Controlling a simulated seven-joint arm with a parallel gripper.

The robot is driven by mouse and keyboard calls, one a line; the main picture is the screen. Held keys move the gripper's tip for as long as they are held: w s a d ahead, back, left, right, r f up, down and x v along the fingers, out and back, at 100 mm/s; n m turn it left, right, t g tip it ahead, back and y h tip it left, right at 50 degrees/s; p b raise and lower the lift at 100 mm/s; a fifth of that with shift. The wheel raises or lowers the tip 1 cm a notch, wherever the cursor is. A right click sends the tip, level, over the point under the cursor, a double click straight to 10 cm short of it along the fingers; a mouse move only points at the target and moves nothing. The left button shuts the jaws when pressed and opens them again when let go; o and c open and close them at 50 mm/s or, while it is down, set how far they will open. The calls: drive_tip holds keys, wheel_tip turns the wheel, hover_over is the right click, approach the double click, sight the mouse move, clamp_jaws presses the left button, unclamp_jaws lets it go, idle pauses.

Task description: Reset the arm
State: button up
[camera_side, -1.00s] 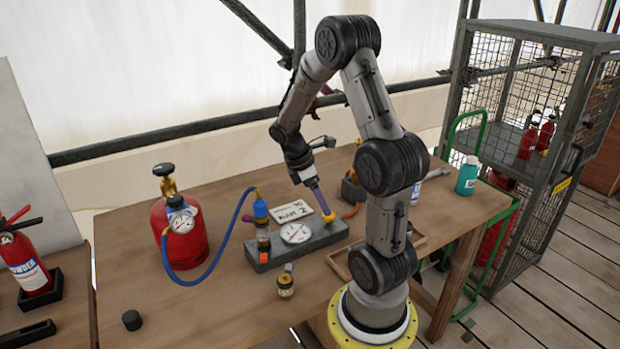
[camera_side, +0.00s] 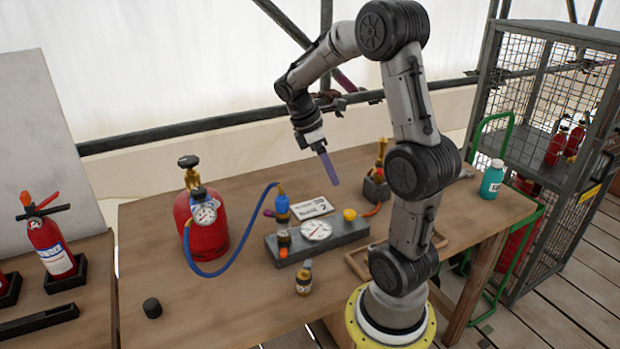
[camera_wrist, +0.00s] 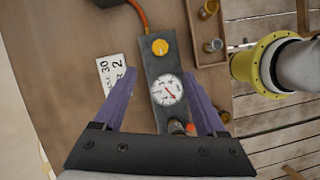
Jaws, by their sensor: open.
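My gripper (camera_side: 328,166) is raised well above the workbench (camera_side: 160,285), its purple fingers pointing down. In the wrist view the fingers of my gripper (camera_wrist: 160,105) are spread apart with nothing between them. Below is a grey block (camera_side: 345,237) with a round white dial (camera_side: 316,230) and a yellow knob (camera_side: 349,214). The dial (camera_wrist: 168,89) and the yellow knob (camera_wrist: 160,47) also show in the wrist view.
A red gas cylinder (camera_side: 203,230) with a blue hose stands at the left. A small bottle (camera_side: 304,280) and a black puck (camera_side: 152,308) are in front. A white card (camera_side: 312,207) lies behind the block. A teal bottle (camera_side: 492,180) stands at the right, near a mesh cage (camera_side: 520,95).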

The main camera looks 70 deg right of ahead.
drive_tip(key=w+a+r+n+t+h, duration=0.15)
drive_tip(key=a+r+t, duration=0.5)
drive_tip(key=a, duration=0.65)
drive_tip(key=s+a+m+t+y, duration=0.3)
drive_tip(key=s+a+m, duration=0.2)
drive_tip(key=a, duration=0.7)
drive_tip(key=shift+f+m+y, duration=0.2)
drive_tip(key=shift+m+y, duration=0.15)
drive_tip(key=shift+m, duration=0.8)
